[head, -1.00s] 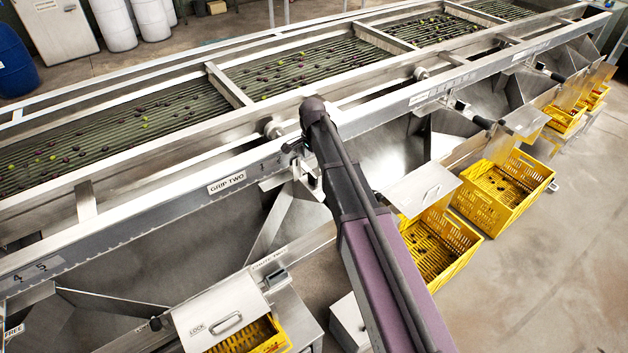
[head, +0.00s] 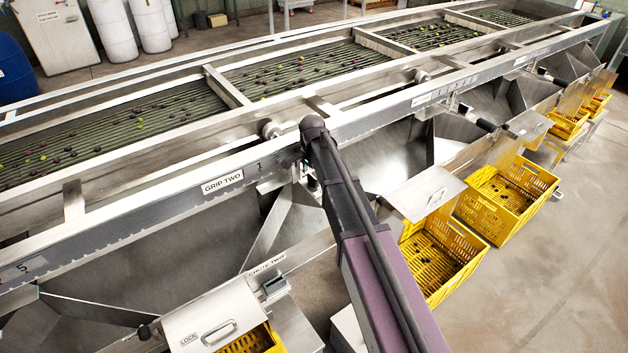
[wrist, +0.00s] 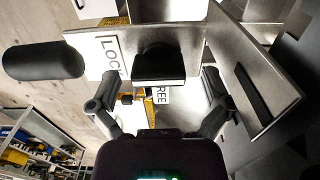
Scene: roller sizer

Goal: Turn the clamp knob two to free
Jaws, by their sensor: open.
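In the wrist view, a dark blocky knob (wrist: 160,66) sits ahead of my gripper on a metal plate. A LOCK label (wrist: 111,56) is to its left, and a partly hidden FREE label (wrist: 161,95) is below it. My gripper (wrist: 158,84) is open, with one finger on each side of the knob and gaps showing between. Contact is not visible. In the head view, my arm hides the gripper and this knob; a GRIP TWO label (head: 222,183) is on the rail left of the arm.
A black rounded handle (wrist: 42,61) juts out at left in the wrist view, and a metal flap (wrist: 255,75) stands at right. In the head view, yellow crates (head: 507,196) stand below the chutes, beside a lidded chute (head: 425,192). Floor at right is clear.

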